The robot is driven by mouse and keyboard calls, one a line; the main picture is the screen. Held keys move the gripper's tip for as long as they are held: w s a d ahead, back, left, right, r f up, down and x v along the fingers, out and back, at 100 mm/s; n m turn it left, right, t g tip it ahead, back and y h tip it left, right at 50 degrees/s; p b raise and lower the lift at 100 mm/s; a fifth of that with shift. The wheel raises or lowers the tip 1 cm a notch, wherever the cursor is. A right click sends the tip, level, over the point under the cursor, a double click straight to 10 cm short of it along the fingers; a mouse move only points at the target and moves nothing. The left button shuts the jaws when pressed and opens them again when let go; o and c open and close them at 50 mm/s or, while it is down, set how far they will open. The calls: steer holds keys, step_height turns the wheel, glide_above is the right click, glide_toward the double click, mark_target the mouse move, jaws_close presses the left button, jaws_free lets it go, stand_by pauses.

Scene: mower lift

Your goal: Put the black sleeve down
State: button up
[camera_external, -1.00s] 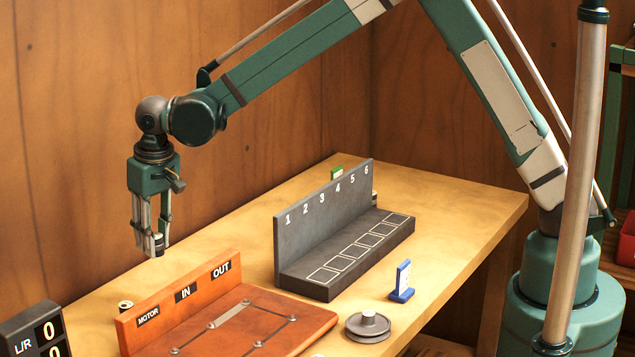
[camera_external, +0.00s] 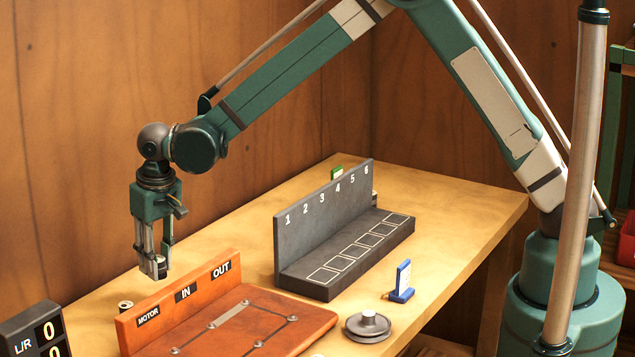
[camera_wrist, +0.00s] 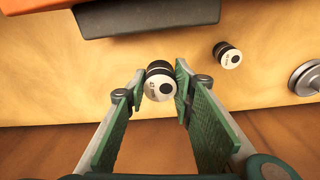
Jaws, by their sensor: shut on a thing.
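My gripper (camera_external: 158,268) points straight down over the back of the table, behind the orange board's left part. Its fingers are shut on the black sleeve, a short black cylinder with a pale end face. The held sleeve (camera_wrist: 160,82) shows between the fingertips in the wrist view. I cannot tell whether its underside touches the table. A similar small black-and-pale cylinder (camera_wrist: 228,55) stands to the right of it in the wrist view, apart from the fingers.
The orange board (camera_external: 255,318) marked MOTOR, IN and OUT stands close in front. A grey rack (camera_external: 330,284) numbered 1 to 6 is to the right, its outlined squares empty. A grey pulley (camera_external: 368,326) and blue stand (camera_external: 402,292) sit in front. A wooden wall rises behind.

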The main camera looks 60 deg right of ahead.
mark_target(153, 264)
steer(key=shift+f, duration=1.35)
steer(key=shift+f, duration=0.1)
steer(key=shift+f, duration=1.75)
steer(key=shift+f, duration=0.15)
steer(key=o, duration=1.1)
steer(key=shift+s+a+r, duration=0.1)
steer(key=shift+s+r, duration=0.15)
steer(key=shift+r, duration=1.8)
steer(key=shift+s+d+r, duration=0.1)
steer(key=shift+s+r, duration=0.15)
steer(key=shift+r, duration=1.75)
steer(key=shift+s+a+r, duration=0.1)
steer(key=shift+s+r, duration=0.15)
steer(key=shift+r, duration=1.8)
